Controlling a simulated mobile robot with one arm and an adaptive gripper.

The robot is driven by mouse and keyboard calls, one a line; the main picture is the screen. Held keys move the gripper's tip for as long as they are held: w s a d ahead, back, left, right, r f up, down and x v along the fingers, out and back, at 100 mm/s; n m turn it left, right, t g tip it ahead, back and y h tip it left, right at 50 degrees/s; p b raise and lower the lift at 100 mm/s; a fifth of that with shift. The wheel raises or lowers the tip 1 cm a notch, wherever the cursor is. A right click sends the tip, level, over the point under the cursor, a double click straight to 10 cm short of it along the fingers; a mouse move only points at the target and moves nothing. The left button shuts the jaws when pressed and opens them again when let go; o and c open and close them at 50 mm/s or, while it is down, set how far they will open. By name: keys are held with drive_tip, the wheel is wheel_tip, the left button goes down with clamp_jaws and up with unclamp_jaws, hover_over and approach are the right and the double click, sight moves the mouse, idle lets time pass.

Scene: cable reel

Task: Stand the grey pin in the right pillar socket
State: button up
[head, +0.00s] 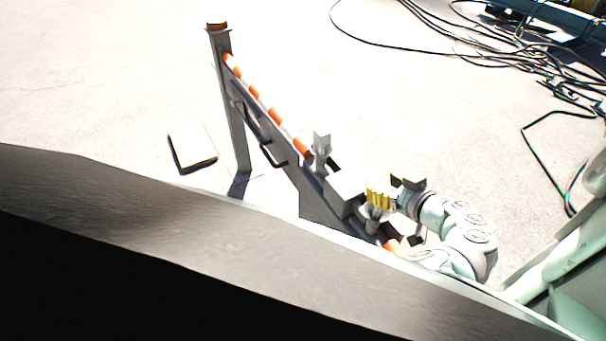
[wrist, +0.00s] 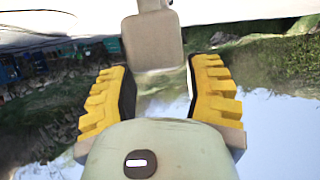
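My gripper (head: 378,197) is at the right end of the grey stand in the head view, its yellow ridged pads above a grey flared part (head: 373,216), which looks like the right pillar. In the wrist view my gripper (wrist: 163,85) has its two yellow pads spread apart. A beige-grey blunt piece (wrist: 153,42) lies just past the fingertips there; I cannot tell whether it is the pin or part of the stand. A left pillar (head: 321,148) with a forked top stands farther along. I cannot clearly pick out the grey pin or the socket opening.
The grey stand (head: 237,128) has a sloping rail with orange bands (head: 273,115) and a dark handle. A flat dark-edged plate (head: 193,152) lies on the pale ground. Black cables (head: 480,45) sprawl at the upper right. A large grey surface (head: 150,200) blocks the lower left.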

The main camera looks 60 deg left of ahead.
drive_tip(key=o, duration=0.4)
drive_tip(key=v, duration=1.2)
idle(0.8)
